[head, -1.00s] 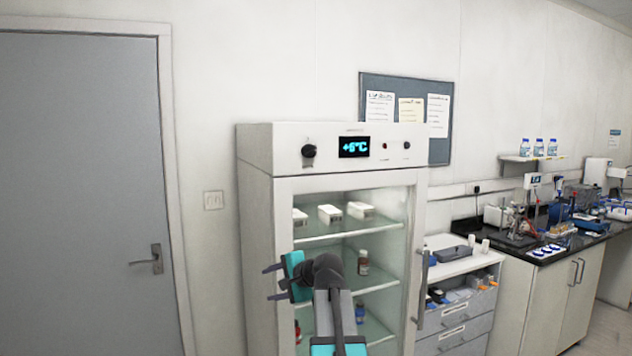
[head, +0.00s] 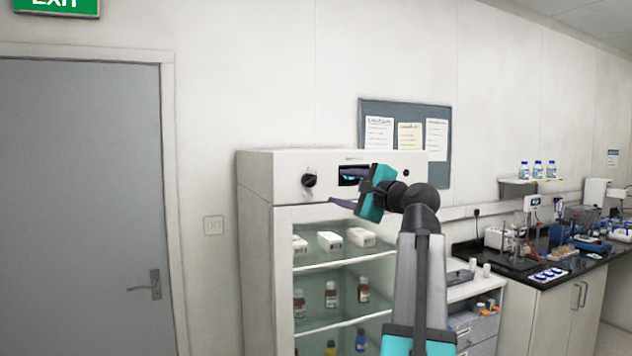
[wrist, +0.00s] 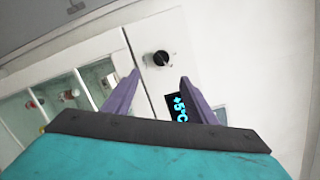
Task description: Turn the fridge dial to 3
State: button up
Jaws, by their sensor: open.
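The fridge (head: 258,240) is a white cabinet with a glass door and a control panel along its top. The black round dial (head: 309,180) sits on the panel, left of the display (head: 352,176). In the head view my gripper (head: 347,197) is in front of the panel, right of and a little below the dial, and covers part of the display. In the wrist view the dial (wrist: 161,58) shows beyond the fingertips, between their lines. The display (wrist: 177,107) reads +5°C there. My gripper (wrist: 160,76) is open and empty, apart from the dial.
Bottles and white boxes stand on shelves behind the glass door (head: 330,275). A grey door (head: 80,200) is at the left. A drawer unit (head: 480,325) and a lab bench (head: 560,270) are at the right.

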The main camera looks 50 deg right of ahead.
aim_at(314, 181)
jog(key=shift+r, duration=0.15)
jog(key=p+x, duration=0.4)
jog(key=x, duration=0.8)
jog(key=shift+w+d, duration=0.15)
jog(key=shift+w, duration=0.05)
jog(key=shift+w+d, duration=0.1)
jog(key=shift+w, duration=0.5)
jog(key=c, duration=1.1)
jog(key=shift+o, duration=0.2)
